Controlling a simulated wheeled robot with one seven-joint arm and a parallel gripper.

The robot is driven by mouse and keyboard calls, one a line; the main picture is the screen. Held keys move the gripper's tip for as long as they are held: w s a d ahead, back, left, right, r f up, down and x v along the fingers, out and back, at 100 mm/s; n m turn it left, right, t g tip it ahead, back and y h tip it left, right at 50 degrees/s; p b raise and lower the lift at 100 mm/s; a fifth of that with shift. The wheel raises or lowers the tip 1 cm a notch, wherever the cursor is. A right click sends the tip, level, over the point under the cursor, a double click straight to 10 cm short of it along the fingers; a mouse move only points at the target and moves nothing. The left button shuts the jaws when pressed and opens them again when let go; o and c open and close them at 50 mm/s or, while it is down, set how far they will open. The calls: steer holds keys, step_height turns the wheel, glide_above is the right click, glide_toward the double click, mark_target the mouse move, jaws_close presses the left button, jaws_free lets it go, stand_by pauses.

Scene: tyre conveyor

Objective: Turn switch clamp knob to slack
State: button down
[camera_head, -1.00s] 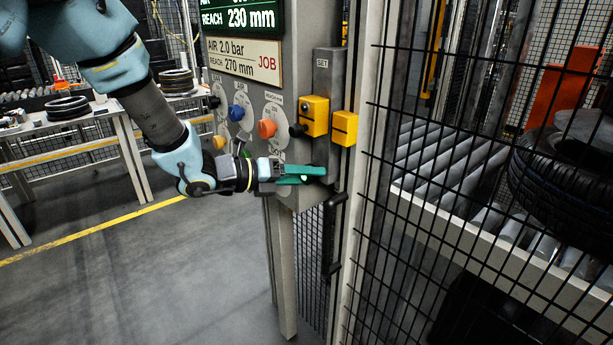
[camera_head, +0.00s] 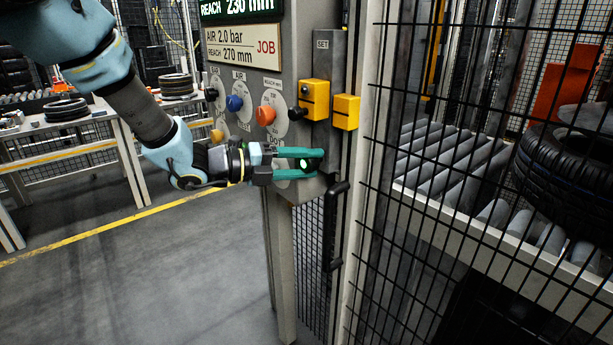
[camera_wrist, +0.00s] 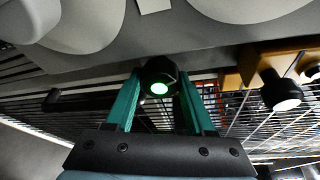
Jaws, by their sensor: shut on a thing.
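The wrist view also shows this knob (camera_wrist: 160,80) between the fingertips of my gripper (camera_wrist: 160,88), one finger on each side. My gripper is shut on it. The fingers hide part of the knob and its dial, and I cannot read any mark on it.
Above are an orange knob (camera_head: 265,115), a blue knob (camera_head: 235,103) and a yellow box (camera_head: 314,98) with a black knob. A black handle (camera_head: 337,225) is below right. Wire fence (camera_head: 450,200) closes off the right. The floor (camera_head: 150,280) at left is clear.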

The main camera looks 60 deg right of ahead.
steer(key=n+b, duration=0.2)
steer(key=n+g+h+b, duration=0.1)
steer(key=n+b, duration=0.1)
steer(key=shift+w+f, duration=0.1)
steer(key=shift+f, duration=0.25)
steer(key=n+h+b, duration=0.1)
steer(key=n+b, duration=0.1)
steer(key=n+h+b, duration=0.1)
steer(key=n, duration=0.2)
steer(key=shift+r+n+g+b, duration=0.2)
steer(key=shift+n+g+b, duration=0.1)
steer(key=shift+g+b, duration=0.1)
steer(key=c, duration=0.5)
jaws_free()
steer(key=shift+r, duration=0.1)
steer(key=shift+c, duration=0.2)
steer(key=b+v, duration=0.2)
steer(key=v, duration=0.8)
steer(key=shift+w+a+b, duration=0.2)
steer(key=shift+a+b, duration=0.15)
steer(key=shift+b, duration=0.05)
steer(key=shift+o, duration=0.2)
